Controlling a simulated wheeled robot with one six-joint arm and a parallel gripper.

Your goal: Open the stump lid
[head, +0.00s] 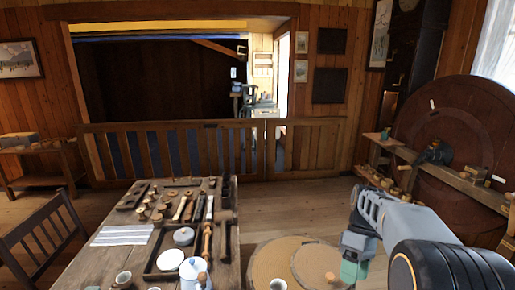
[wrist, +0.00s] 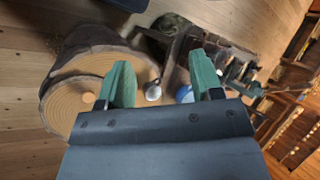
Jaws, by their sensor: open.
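The stump (head: 262,252) stands at the bottom centre of the head view, with a pale ringed top. Its round lid (head: 312,256) lies flat on the top at the right side, with a small knob (head: 331,277). In the wrist view the stump (wrist: 95,42) is at the left with bark on its side, and the lid (wrist: 65,105) and knob (wrist: 88,98) show left of my fingers. My gripper (head: 355,258) is just right of the lid in the head view. Its green fingers are spread and empty in the wrist view (wrist: 163,75).
A wooden table (head: 115,262) left of the stump holds spools, tools, a tray and a white pot (head: 195,274). A mug (head: 278,284) is near the stump's front edge. A chair (head: 45,238) stands at left. A slatted railing (head: 190,155) crosses behind; the floor before it is clear.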

